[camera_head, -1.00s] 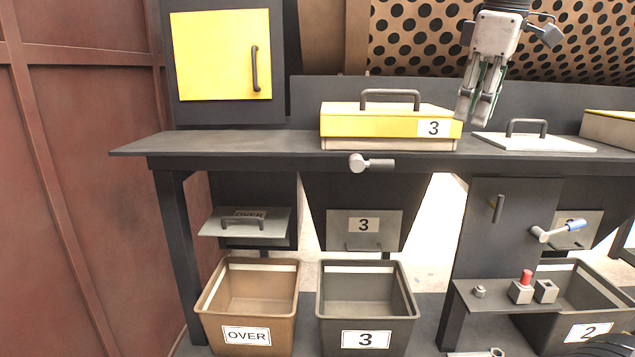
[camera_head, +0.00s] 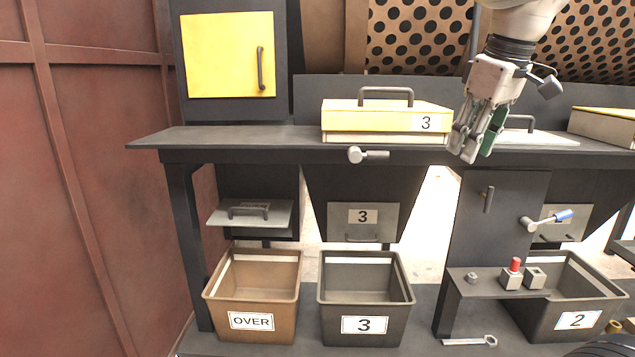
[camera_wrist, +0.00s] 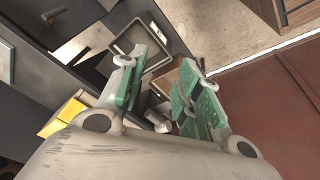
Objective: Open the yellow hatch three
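The yellow hatch three (camera_head: 372,117) is a flat yellow box lid marked "3" on the dark counter, with a dark bar handle (camera_head: 386,91) on top. It looks shut. My gripper (camera_head: 464,152) hangs just right of the hatch, pointing down, in front of the counter edge and apart from the handle. In the wrist view its two green-padded fingers (camera_wrist: 160,95) stand apart with nothing between them. A yellow surface (camera_wrist: 62,117) shows at the left of the wrist view, partly hidden by my gripper.
A grey latch (camera_head: 368,155) sticks out from the counter's front edge below the hatch. A yellow door (camera_head: 229,56) with a handle is at upper left. Bins marked OVER (camera_head: 251,320) and 3 (camera_head: 365,324) stand below. A lever with a blue grip (camera_head: 563,215) sticks out at right.

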